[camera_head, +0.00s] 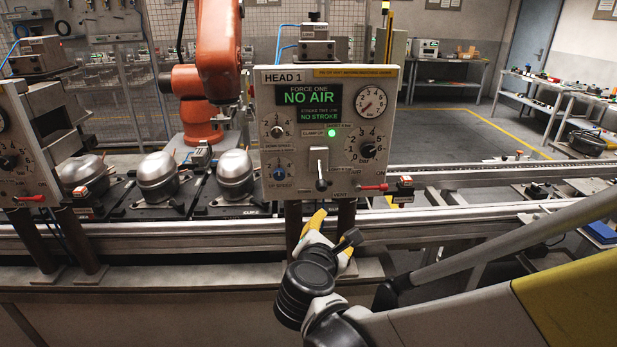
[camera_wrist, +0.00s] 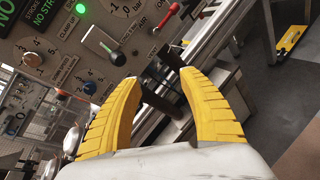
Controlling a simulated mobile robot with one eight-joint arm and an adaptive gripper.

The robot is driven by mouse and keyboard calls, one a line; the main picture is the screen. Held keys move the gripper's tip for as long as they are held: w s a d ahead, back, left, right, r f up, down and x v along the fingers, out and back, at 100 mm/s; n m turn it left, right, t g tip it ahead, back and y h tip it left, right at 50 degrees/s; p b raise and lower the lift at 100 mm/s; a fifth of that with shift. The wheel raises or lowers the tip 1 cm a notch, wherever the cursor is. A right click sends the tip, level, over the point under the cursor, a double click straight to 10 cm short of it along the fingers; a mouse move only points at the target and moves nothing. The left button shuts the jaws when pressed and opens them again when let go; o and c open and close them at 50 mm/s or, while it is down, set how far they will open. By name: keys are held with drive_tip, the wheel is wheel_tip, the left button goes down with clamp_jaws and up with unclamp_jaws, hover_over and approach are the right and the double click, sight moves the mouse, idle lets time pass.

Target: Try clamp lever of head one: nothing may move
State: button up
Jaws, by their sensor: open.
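The head one panel (camera_head: 272,105) faces me, marked HEAD 1. Its display (camera_head: 312,97) reads NO AIR and NO STROKE. A green lamp (camera_head: 332,133) beside the CLAMP UP label is lit. Low in the panel's middle is a lever (camera_head: 321,184) with a black knob on a pale plate, apparently the clamp lever; its knob points down and outward. In the wrist view the lever (camera_wrist: 117,58) is just beyond the left fingertip, apparently apart from it. My gripper (camera_head: 318,225) is below the panel, open and empty; its yellow fingers (camera_wrist: 160,80) spread wide in the wrist view.
A red vent lever (camera_head: 373,187) sits at the panel's lower right. Dials and a blue knob (camera_head: 280,172) flank the clamp lever. Dark posts (camera_head: 346,215) stand behind my gripper. Silver compressors (camera_head: 236,173) line the conveyor at left. An orange robot arm (camera_head: 217,50) stands behind.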

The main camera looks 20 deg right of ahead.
sight(320, 189)
drive_tip(key=w+a+r+n+t, duration=0.3)
drive_tip(key=a+n, duration=0.1)
drive_tip(key=n, duration=0.4)
drive_tip(key=shift+h, duration=0.4)
drive_tip(key=x, duration=0.3)
drive_tip(key=b+x, duration=0.1)
drive_tip(key=x, duration=0.3)
drive_tip(key=r+x, duration=0.1)
drive_tip(key=x, duration=0.2)
drive_tip(key=shift+w+d+b, duration=0.2)
drive_tip(key=shift+d+b, duration=0.1)
drive_tip(key=shift+d, duration=0.15)
clamp_jaws()
